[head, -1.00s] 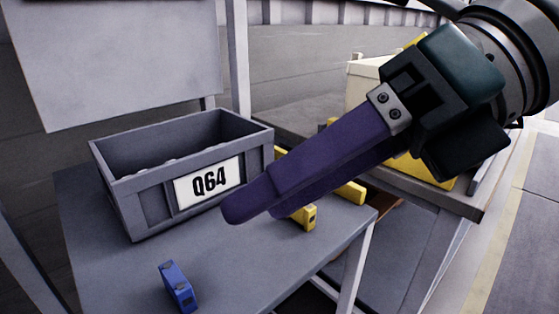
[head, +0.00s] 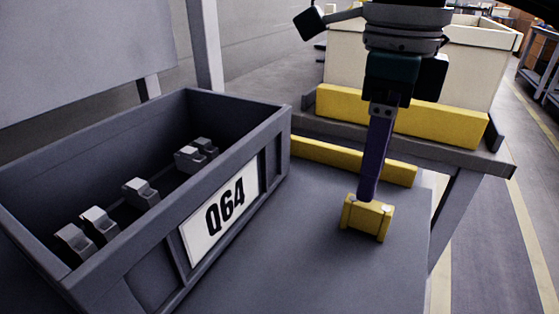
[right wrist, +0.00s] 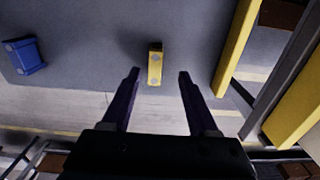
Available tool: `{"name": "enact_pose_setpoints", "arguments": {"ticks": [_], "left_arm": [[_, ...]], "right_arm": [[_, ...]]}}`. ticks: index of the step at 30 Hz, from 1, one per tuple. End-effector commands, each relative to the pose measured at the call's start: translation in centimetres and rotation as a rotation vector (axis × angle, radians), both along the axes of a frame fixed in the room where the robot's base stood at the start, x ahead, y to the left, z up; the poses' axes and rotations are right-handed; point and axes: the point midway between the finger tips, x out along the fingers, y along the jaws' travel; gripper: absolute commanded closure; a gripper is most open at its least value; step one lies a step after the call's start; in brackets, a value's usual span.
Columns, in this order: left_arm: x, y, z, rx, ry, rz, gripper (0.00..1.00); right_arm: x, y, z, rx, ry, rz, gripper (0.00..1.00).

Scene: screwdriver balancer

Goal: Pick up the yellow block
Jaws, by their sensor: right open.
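The yellow block (head: 367,217) stands on the grey table (head: 320,262), to the right of the grey bin. My right gripper (head: 369,197) points down over it, with its purple fingers partly in front of the block's top. In the right wrist view my right gripper (right wrist: 159,75) is open. The yellow block (right wrist: 155,64) shows in the gap between the two fingertips, and neither finger visibly touches it. The exact height of the tips above the table is hard to tell. My left gripper is not in view.
A long yellow bar (head: 350,162) lies along the table's far edge. Beyond it, a larger yellow beam (head: 440,122) fronts a cream box. A blue block (right wrist: 25,55) lies left in the wrist view.

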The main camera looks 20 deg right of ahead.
Motion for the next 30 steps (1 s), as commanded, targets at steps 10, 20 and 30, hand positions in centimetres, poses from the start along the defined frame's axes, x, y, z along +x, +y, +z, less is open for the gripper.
{"name": "enact_pose_setpoints", "arguments": {"ticks": [10, 20, 30], "left_arm": [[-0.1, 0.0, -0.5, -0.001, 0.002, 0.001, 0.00], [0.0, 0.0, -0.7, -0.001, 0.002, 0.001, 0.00], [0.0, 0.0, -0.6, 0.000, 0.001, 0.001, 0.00]], "right_arm": [[-1.2, 0.1, -4.5, 0.002, 0.002, 0.002, 0.40], [-1.1, 0.1, -5.9, 0.001, -0.002, 0.002, 0.40], [-1.1, 0.1, -5.8, 0.002, -0.002, 0.002, 0.73]]}}
